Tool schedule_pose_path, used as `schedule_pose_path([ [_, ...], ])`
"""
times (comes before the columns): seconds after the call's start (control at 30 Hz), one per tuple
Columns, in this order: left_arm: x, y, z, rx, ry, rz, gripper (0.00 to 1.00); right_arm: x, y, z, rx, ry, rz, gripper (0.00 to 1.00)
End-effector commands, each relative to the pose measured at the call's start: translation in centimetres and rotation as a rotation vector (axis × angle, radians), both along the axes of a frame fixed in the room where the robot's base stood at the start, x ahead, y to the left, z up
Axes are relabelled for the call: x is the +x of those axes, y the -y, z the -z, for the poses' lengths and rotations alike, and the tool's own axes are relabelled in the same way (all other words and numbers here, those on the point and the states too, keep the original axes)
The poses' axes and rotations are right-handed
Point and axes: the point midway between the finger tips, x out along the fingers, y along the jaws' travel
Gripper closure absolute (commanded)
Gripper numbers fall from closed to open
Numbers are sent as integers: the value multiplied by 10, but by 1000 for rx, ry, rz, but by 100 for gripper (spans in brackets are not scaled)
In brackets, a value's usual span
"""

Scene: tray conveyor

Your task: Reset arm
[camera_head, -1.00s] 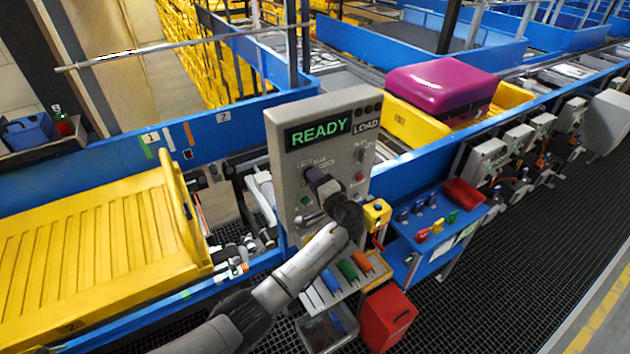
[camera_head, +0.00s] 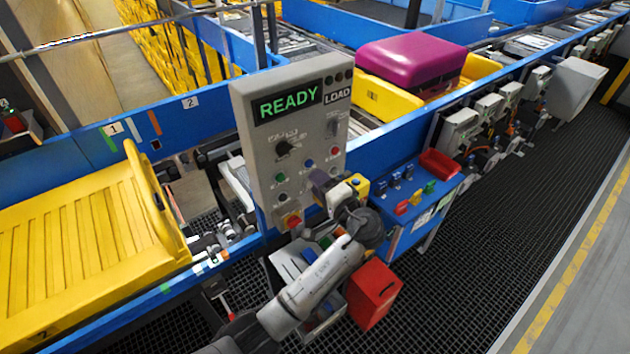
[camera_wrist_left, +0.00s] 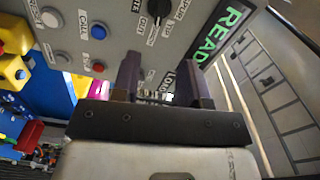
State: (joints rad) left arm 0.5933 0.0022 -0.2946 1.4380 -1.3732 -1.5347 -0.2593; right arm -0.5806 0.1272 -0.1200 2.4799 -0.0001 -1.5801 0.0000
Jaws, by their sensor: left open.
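The grey control panel (camera_head: 310,150) stands upright in the middle of the head view. Its screen reads a green READY (camera_head: 289,103) beside a LOAD label. A black rotary knob (camera_head: 284,147) and several coloured buttons are on its face, and the knob also shows in the left wrist view (camera_wrist_left: 160,10). My left gripper (camera_head: 322,182) is in front of the panel's lower right part, below and right of the knob. In the left wrist view its two dark fingers (camera_wrist_left: 160,80) are apart with nothing held between them. My right gripper is not in view.
A yellow tray (camera_head: 75,250) sits on the left conveyor. A magenta suitcase (camera_head: 412,62) lies in another yellow tray (camera_head: 385,97) behind the panel. A red bin (camera_head: 374,293) and a blue side table (camera_head: 425,200) are close to my left arm. The grated floor on the right is clear.

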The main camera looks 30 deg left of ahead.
Motion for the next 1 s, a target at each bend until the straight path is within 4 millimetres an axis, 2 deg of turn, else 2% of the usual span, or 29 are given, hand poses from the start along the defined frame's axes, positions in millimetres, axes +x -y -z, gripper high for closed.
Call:
schedule_pose_path([
  [0.5, 0, 0, 0, -1, 2, 0, 60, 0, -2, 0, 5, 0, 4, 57],
  [0.63, 0, 0, 3, -38, 50, 3, 60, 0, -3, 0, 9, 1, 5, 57],
  [0.7, 4, 3, 13, -121, 60, 30, 60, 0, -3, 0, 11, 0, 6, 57],
  [0.8, 7, 14, 12, -302, 118, 103, 60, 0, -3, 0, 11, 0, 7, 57],
  [0.87, 7, 23, 5, -429, 167, 159, 60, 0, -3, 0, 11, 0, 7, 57],
  [1.0, 1, 44, -23, -703, 279, 308, 60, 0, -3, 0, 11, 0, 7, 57],
])
